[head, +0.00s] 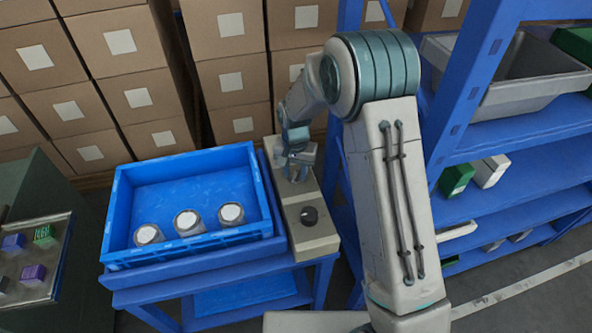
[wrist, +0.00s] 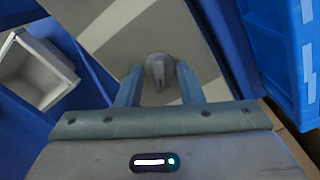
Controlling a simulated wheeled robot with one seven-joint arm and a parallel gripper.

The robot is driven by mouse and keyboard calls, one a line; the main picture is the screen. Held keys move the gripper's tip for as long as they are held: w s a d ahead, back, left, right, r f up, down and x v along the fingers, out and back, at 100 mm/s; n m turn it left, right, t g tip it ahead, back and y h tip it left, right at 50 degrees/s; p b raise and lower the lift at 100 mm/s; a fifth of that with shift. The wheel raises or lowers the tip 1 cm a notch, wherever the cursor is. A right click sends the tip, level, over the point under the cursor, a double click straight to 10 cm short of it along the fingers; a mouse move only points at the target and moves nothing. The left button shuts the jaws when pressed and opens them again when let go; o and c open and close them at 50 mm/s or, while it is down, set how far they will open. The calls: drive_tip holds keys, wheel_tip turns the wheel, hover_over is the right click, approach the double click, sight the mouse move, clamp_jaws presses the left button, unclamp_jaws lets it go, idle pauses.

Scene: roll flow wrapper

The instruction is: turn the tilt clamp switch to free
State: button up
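A beige control box (head: 312,238) stands just right of the blue crate in the head view. In the wrist view its pale face (wrist: 105,25) carries a grey switch knob (wrist: 160,70). My gripper (head: 297,165) is over the back part of the box. In the wrist view my gripper (wrist: 159,80) is open, with one finger on each side of the knob. I see gaps beside the knob, but cannot tell how deep the fingertips reach. I can read no switch labels. A dark round part (head: 309,215) sits on the nearer half of the box.
The blue crate (head: 112,215) holds 3 white-lidded jars (head: 187,222) on a blue stand. A blue shelf rack (head: 520,133) with bins stands on the right. Stacked cartons (head: 140,97) fill the back. A dark cabinet with coloured blocks (head: 33,272) is at the left.

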clamp_jaws()
drive_tip(key=shift+n, duration=0.3)
drive_tip(key=n+b, duration=0.1)
drive_tip(key=n, duration=0.4)
drive_tip(key=shift+b, duration=0.3)
drive_tip(key=n, duration=0.6)
drive_tip(key=shift+n, duration=0.3)
unclamp_jaws()
